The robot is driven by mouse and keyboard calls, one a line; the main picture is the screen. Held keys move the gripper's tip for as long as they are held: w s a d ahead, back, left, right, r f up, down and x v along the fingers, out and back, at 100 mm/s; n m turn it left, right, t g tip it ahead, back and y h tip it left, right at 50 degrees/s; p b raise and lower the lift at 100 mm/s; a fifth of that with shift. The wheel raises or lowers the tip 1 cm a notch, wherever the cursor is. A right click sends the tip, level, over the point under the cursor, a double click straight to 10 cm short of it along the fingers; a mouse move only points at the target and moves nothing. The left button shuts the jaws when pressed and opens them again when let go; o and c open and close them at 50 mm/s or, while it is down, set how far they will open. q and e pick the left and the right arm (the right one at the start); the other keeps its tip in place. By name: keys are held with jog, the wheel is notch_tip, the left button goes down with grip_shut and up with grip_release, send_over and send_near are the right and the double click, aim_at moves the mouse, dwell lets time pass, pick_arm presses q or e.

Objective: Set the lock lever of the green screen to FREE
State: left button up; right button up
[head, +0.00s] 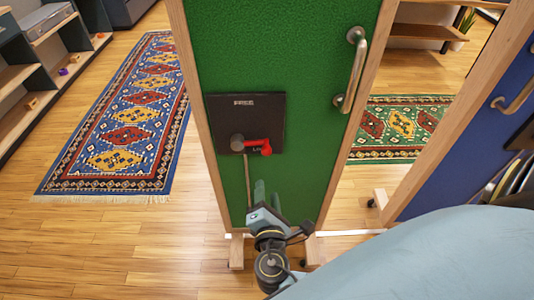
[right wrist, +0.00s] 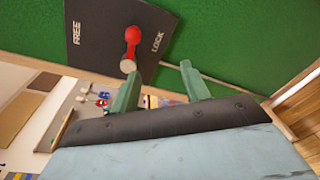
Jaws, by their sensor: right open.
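The green screen (head: 310,50) stands upright in a wooden frame. A black plate (head: 220,108) on it reads FREE at the top and LOCK at the lower right. The lock lever (head: 262,146) is red with a grey round end; in the head view its red part points right, over the LOCK word. The lever (right wrist: 132,42) and both words also show in the right wrist view. My right gripper (head: 267,193) is below the plate, open and empty, apart from the lever. Its two green fingers (right wrist: 158,82) show spread in the wrist view. My left gripper is not in view.
A metal handle (head: 350,70) sticks out at the screen's upper right. A blue screen (head: 460,150) with its own handle stands at the right. A patterned rug (head: 125,125) lies on the left, with shelves (head: 30,75) beyond. Wooden floor is clear at the lower left.

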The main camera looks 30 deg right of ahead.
aim_at(267, 144)
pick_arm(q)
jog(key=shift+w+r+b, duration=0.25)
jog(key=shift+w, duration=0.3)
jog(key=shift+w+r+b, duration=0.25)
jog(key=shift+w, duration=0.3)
pick_arm(e)
jog(key=shift+t+h, duration=0.4)
jog(key=shift+h, duration=0.3)
jog(key=w+d+r, duration=0.1)
jog(key=w+d, duration=0.1)
jog(key=w, duration=0.2)
jog(key=w+d+r, duration=0.1)
jog(key=w+d, duration=0.1)
jog(key=w, duration=0.1)
jog(key=w+d+r, duration=0.1)
jog(key=w+d, duration=0.2)
jog(key=w, duration=0.1)
jog(key=shift+w+d+r, duration=0.1)
jog(key=shift+w+r, duration=0.2)
jog(key=shift+r, duration=0.1)
grip_shut()
